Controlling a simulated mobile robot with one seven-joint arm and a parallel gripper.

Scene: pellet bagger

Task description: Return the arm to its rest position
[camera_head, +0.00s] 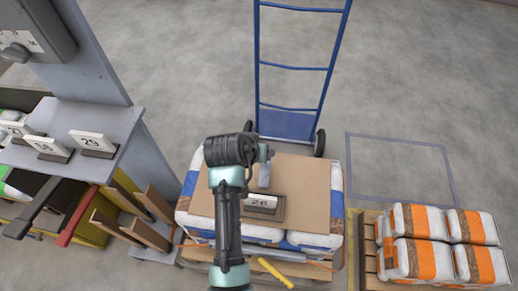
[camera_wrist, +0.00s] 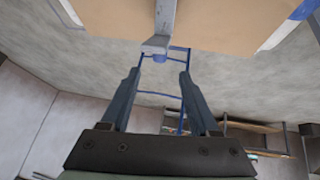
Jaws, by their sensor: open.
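My arm (camera_head: 229,220) reaches from the bottom of the head view over a cardboard sheet (camera_head: 308,190) lying on a stack of white and blue bags. My gripper (camera_wrist: 160,77) shows in the wrist view with its two dark fingers spread and nothing between them. In the head view the wrist hides most of the gripper.
A blue hand truck (camera_head: 290,124) stands behind the stack. Orange and white bags (camera_head: 436,259) lie on a pallet at right. A grey shelf (camera_head: 100,165) with number cards and a post stand at left. An outlined floor area (camera_head: 400,165) is empty.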

